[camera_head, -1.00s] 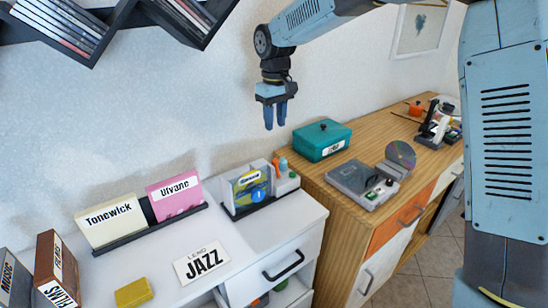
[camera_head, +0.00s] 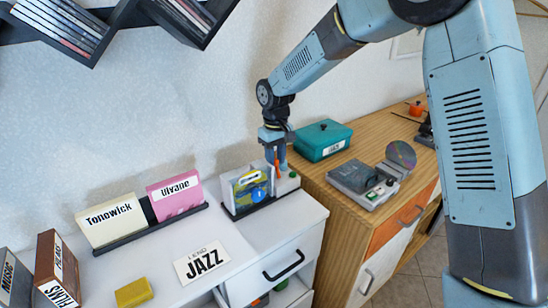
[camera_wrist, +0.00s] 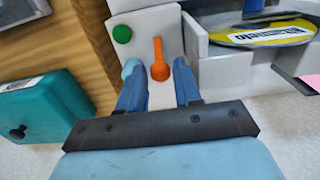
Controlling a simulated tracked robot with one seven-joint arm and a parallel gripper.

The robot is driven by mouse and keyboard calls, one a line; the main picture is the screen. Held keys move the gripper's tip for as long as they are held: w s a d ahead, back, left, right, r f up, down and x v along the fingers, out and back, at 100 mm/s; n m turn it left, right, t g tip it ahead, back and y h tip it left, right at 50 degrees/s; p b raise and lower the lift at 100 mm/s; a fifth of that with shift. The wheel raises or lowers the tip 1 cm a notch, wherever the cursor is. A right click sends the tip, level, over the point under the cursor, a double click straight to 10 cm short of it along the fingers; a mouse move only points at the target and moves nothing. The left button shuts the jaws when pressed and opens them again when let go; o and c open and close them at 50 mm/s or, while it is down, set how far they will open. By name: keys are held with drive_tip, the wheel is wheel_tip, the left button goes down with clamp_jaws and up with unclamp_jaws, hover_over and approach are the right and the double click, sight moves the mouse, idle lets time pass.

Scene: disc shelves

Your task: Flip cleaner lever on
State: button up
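The cleaner (camera_head: 287,180) is a small white unit at the right end of the white cabinet top. In the wrist view its white face (camera_wrist: 143,30) carries an orange lever (camera_wrist: 159,62) and a green round button (camera_wrist: 122,34). My gripper (camera_wrist: 155,68) points at this face. Its two blue fingers stand apart, one on each side of the lever, with a gap beside it. In the head view my gripper (camera_head: 276,160) is down at the cleaner, and the orange lever (camera_head: 276,158) shows partly between the fingers.
A clear case with a yellow disc (camera_head: 250,183) stands directly left of the cleaner. A teal box (camera_head: 323,140) and a grey disc player (camera_head: 362,182) sit on the wooden cabinet to the right. Label holders (camera_head: 140,208) stand farther left.

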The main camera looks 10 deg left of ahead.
drive_tip(key=shift+c, duration=0.2)
clamp_jaws()
drive_tip(key=shift+d, duration=0.1)
drive_tip(key=shift+s+d+r+t+y, duration=0.2)
drive_tip(key=shift+d+t+y, duration=0.1)
drive_tip(key=shift+y, duration=0.1)
drive_tip(key=shift+s+d+t+y, duration=0.6)
drive_tip(key=shift+d+t+y, duration=0.15)
drive_tip(key=shift+t+y, duration=0.2)
drive_tip(key=shift+s+d+f+t+y, duration=0.15)
drive_tip(key=shift+s+d+t+y, duration=0.2)
drive_tip(key=shift+t+y, duration=0.2)
drive_tip(key=shift+s+d+f+t+y, duration=0.1)
drive_tip(key=shift+s+d+t+y, duration=0.1)
drive_tip(key=shift+d+t+y, duration=0.3)
drive_tip(key=shift+s+d+f+t+y, duration=0.25)
drive_tip(key=shift+s+t+y, duration=0.25)
drive_tip(key=shift+y, duration=0.4)
drive_tip(key=shift+f, duration=0.1)
